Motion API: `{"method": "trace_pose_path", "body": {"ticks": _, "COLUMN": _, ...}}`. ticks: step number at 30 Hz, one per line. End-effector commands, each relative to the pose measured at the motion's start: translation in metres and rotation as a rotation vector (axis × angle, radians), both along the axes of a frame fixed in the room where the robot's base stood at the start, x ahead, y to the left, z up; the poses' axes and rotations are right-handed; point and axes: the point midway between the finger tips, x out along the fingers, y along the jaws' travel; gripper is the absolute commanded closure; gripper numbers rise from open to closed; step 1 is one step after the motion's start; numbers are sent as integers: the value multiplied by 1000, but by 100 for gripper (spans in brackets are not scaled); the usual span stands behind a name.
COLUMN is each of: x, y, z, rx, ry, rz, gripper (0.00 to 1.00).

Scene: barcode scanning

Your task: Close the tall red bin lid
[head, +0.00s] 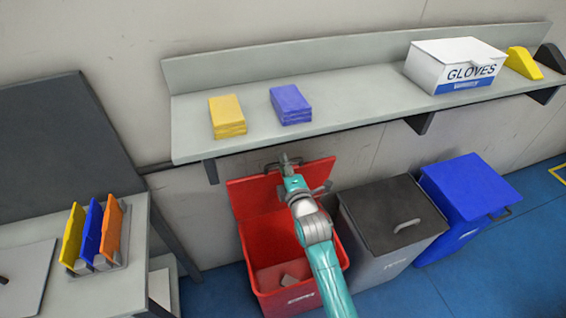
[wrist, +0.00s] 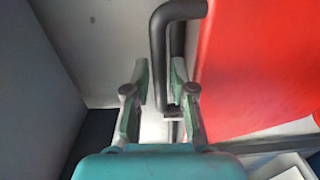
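The tall red bin (head: 256,262) stands on the floor below the shelf, with a small light item inside. Its red lid (head: 258,194) is open, tilted up and back toward the wall; it fills the right of the wrist view (wrist: 252,70). The black lid handle (wrist: 157,55) is at the lid's upper edge. My gripper (wrist: 160,84) is open, its fingers on either side of a bar of the handle. Whether they touch it I cannot tell. In the head view my gripper (head: 285,161) is at the lid's top edge, and my arm covers part of the lid and bin.
A grey shelf (head: 345,97) with yellow and blue packs and a glove box (head: 455,65) runs just above the lid. A closed dark grey bin (head: 392,215) and blue bin (head: 470,190) stand right. A table (head: 125,285) with coloured folders stands left.

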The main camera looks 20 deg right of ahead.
Motion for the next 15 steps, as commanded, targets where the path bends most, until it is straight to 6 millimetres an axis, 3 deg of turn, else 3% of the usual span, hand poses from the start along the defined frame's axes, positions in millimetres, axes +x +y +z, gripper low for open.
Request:
{"method": "trace_pose_path", "body": {"ticks": 12, "x": 8, "y": 0, "z": 0, "rx": 0, "ry": 0, "rz": 0, "gripper": 76}}
{"method": "trace_pose_path", "body": {"ticks": 15, "x": 8, "y": 0, "z": 0, "rx": 0, "ry": 0, "rz": 0, "gripper": 98}}
